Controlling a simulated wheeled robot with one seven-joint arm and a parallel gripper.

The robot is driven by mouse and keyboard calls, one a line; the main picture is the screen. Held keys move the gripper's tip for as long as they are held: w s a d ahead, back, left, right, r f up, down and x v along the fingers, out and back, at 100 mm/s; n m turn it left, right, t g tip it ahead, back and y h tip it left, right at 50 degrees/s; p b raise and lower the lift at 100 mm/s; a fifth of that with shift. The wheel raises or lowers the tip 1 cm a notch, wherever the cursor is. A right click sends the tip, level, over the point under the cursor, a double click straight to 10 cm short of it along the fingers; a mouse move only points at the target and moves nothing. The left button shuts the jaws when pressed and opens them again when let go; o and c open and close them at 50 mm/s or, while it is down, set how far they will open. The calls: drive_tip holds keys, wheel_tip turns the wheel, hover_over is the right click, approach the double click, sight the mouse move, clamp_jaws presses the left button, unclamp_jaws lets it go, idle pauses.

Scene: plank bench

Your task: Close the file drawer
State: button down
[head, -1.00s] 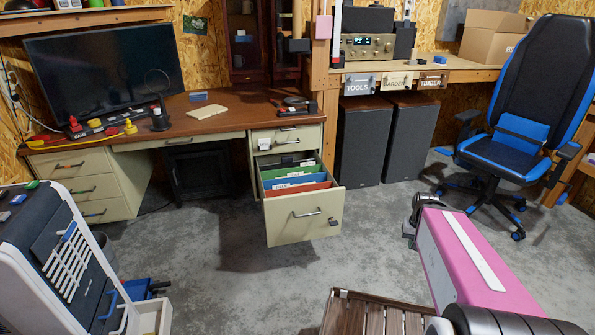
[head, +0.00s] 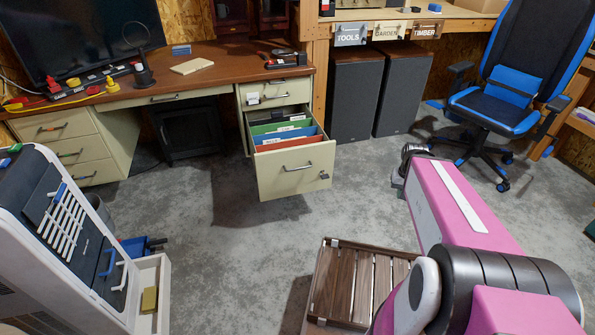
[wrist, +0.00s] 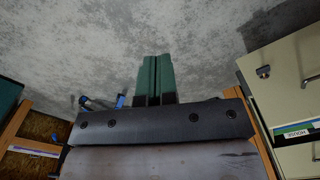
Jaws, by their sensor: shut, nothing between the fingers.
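The file drawer (head: 290,172) is the large cream lower drawer in the desk's right pedestal. It stands pulled well out, with green, blue and red folders inside and a bar handle on its front. In the wrist view the drawer (wrist: 284,72) is at the right edge, with its lock and part of the handle showing. My gripper (wrist: 155,58) shows there as two green fingers closed together, empty, over the concrete floor. It is to the left of the drawer in that view and apart from it.
The brown-topped desk (head: 120,98) holds a monitor (head: 90,35). Dark speakers (head: 355,95) stand right of the drawer, and a blue-black chair (head: 505,100) is farther right. A slatted wooden crate (head: 365,285) is in front. A white tool cart (head: 75,240) is at left. Floor before the drawer is clear.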

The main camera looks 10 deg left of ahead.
drive_tip(key=w+a+n+t+y, duration=0.1)
drive_tip(key=w+a+n, duration=0.2)
drive_tip(key=a, duration=0.3)
drive_tip(key=w+a+r+n+y, duration=0.1)
drive_tip(key=w+a+n, duration=0.2)
drive_tip(key=a+n, duration=0.15)
drive_tip(key=w+a+n+t+y, duration=0.1)
drive_tip(key=w+a+n, duration=0.2)
drive_tip(key=a, duration=0.4)
drive_tip(key=n+y, duration=0.4)
drive_tip(key=n, duration=0.8)
approach(283, 155)
drive_tip(key=s+d+r, duration=0.3)
drive_tip(key=s+d, duration=0.1)
drive_tip(key=s, duration=0.1)
drive_tip(key=shift+t, duration=0.4)
drive_tip(key=x, duration=0.3)
drive_tip(key=w+x, duration=0.1)
drive_tip(key=x, duration=0.3)
drive_tip(key=w+r+x, duration=0.1)
drive_tip(key=x, duration=0.3)
drive_tip(key=shift+w+a, duration=0.1)
drive_tip(key=shift+a, duration=0.25)
drive_tip(key=shift+w+a, duration=0.2)
drive_tip(key=shift+w, duration=0.15)
drive_tip(key=shift+w, duration=0.1)
